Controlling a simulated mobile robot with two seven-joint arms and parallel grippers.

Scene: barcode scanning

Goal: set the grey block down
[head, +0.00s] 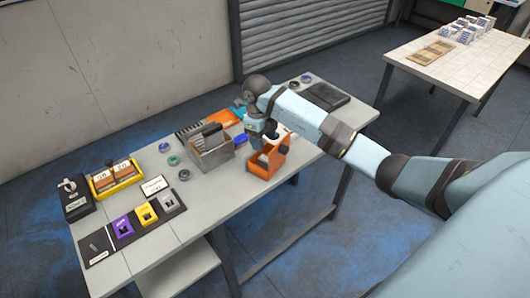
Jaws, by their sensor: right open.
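A small grey block (170,204) with a dark marking sits on the right part of a black mat, near the front left of the long table (165,247). A yellow block (146,214) and a purple block (123,227) sit in a row to its left. My right gripper (259,146) points down at the orange open-sided holder (270,160), well to the right of the grey block. It is open. Its fingertips are small and partly hidden by the arm and the holder, and I see no block in them. My left gripper is not in view.
A grey metal bin (211,159) with dark items stands left of the orange holder. A yellow tray (116,179), a small white label card (153,186) and several tape rolls lie around. Bare tabletop runs along the front edge.

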